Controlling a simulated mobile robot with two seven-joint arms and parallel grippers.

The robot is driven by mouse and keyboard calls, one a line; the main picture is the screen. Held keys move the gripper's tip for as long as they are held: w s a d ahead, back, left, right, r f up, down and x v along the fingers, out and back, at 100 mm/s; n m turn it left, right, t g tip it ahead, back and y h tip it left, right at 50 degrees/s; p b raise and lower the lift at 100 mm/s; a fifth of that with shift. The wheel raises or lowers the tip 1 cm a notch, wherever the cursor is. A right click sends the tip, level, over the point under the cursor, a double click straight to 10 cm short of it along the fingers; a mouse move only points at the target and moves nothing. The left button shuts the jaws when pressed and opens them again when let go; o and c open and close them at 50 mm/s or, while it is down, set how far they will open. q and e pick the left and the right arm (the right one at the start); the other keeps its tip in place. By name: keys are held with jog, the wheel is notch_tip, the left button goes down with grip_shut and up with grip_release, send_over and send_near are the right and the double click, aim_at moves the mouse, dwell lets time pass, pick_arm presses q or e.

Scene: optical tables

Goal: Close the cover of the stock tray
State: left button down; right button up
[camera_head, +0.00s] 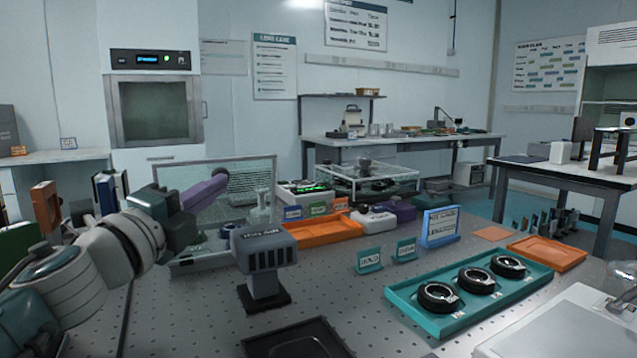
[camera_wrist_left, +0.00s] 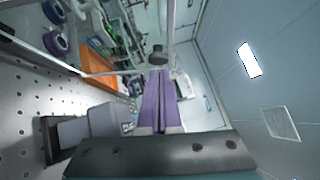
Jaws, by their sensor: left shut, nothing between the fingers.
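The stock tray (camera_head: 200,262) sits on the perforated table at left centre, partly hidden behind my left arm. Its clear, ribbed cover (camera_head: 250,178) stands raised, nearly upright, at the tray's back. A dark round knob (camera_head: 220,173) shows against the cover; it also shows in the left wrist view (camera_wrist_left: 157,52). My left gripper (camera_head: 213,184) has purple fingers, shut with nothing between them. Their tips are at or very near the knob; I cannot tell whether they touch. In the left wrist view the fingers (camera_wrist_left: 160,74) point towards the knob. My right gripper is not in view.
A grey block-shaped device (camera_head: 264,250) on a black stand is right of the tray. A teal tray (camera_head: 400,295) holds black rings at right.

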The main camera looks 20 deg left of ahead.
pick_arm(q)
jog(key=shift+w+a, duration=0.25)
jog(key=shift+r, duration=0.1)
